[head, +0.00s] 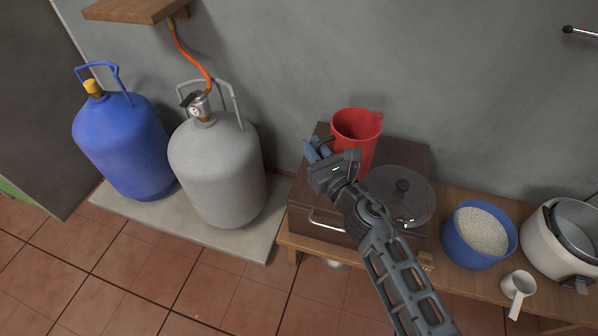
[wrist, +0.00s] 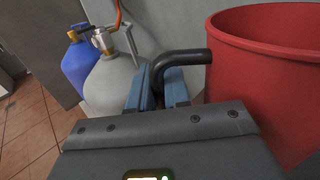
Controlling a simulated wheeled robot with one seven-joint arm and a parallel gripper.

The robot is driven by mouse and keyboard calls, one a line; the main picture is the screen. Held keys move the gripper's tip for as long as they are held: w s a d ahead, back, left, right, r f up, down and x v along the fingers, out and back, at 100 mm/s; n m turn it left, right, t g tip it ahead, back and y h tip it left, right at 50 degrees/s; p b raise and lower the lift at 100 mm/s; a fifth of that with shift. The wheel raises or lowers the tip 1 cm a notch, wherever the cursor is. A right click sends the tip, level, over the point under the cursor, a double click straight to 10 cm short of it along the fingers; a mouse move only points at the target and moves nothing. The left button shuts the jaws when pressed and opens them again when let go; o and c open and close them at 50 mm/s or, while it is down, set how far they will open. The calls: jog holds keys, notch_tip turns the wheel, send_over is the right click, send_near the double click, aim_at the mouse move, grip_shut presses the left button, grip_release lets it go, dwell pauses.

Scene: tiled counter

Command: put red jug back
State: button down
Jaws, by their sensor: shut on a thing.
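The red jug (head: 352,132) is upright over the back part of a dark brown box (head: 410,154), against the grey wall; I cannot tell whether its base touches the box top. It fills the right side of the wrist view (wrist: 268,85), with its rim at the top. My gripper (head: 317,149) is at the jug's left side. In the wrist view, its blue fingers (wrist: 158,85) are shut on the jug's black bent handle (wrist: 190,57). The jug's lower part is hidden behind my wrist in the head view.
A glass lid (head: 420,185) with a dark knob lies on the box, right of my arm. A blue bowl of grain (head: 462,246), a white measuring cup (head: 518,284) and a white cooker (head: 545,248) stand along the wooden bench. Grey (head: 222,170) and blue (head: 125,145) gas cylinders stand left.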

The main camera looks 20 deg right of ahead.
jog(key=w+a+f+b, duration=0.1)
jog(key=a+f+b, duration=0.2)
jog(key=f+b, duration=0.2)
jog(key=shift+w+a+f+b, duration=0.15)
jog(key=shift+a+f+b, duration=0.15)
jog(key=shift+f, duration=0.2)
jog(key=shift+f+b, duration=0.2)
jog(key=shift+b, duration=0.1)
jog(key=c, duration=1.1)
grip_release()
jog(key=s+d, duration=0.2)
jog(key=s, duration=1)
jog(key=shift+r, duration=0.15)
